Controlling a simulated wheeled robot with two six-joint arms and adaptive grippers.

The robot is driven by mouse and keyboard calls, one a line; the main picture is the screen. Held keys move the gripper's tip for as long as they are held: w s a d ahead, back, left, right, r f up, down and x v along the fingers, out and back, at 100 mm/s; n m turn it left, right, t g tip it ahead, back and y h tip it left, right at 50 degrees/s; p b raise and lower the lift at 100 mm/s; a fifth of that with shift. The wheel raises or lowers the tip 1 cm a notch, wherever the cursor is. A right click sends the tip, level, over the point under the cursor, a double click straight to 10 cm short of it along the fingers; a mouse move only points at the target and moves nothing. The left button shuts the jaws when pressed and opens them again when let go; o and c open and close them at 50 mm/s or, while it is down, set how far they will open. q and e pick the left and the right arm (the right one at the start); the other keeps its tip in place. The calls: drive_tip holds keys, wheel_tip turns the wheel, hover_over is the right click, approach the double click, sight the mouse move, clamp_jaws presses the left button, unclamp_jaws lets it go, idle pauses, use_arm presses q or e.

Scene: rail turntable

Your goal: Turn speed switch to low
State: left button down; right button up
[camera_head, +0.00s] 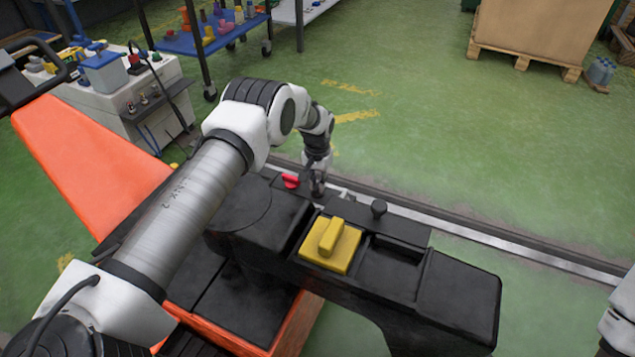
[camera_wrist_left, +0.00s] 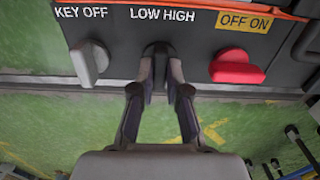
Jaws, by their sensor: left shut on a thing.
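In the left wrist view, the dark speed switch (camera_wrist_left: 158,48) sits on the black panel (camera_wrist_left: 110,35) under the "LOW HIGH" label. My left gripper (camera_wrist_left: 162,88) is shut on it, one finger on each side. The fingers partly cover the switch, so I cannot tell which label it points to. In the head view my left gripper (camera_head: 317,188) is at the far edge of the black console (camera_head: 460,290), close to the red switch (camera_head: 291,181). My right gripper is out of view.
A grey key switch (camera_wrist_left: 88,63) is left of my fingers and the red off/on switch (camera_wrist_left: 235,67) is right of them. A rail (camera_head: 470,232) runs behind the console.

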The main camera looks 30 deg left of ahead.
sight(317, 185)
use_arm(q)
drive_tip(key=c, duration=1.2)
unclamp_jaws()
drive_tip(key=shift+o, duration=0.2)
wheel_tip(317, 185, up, 12)
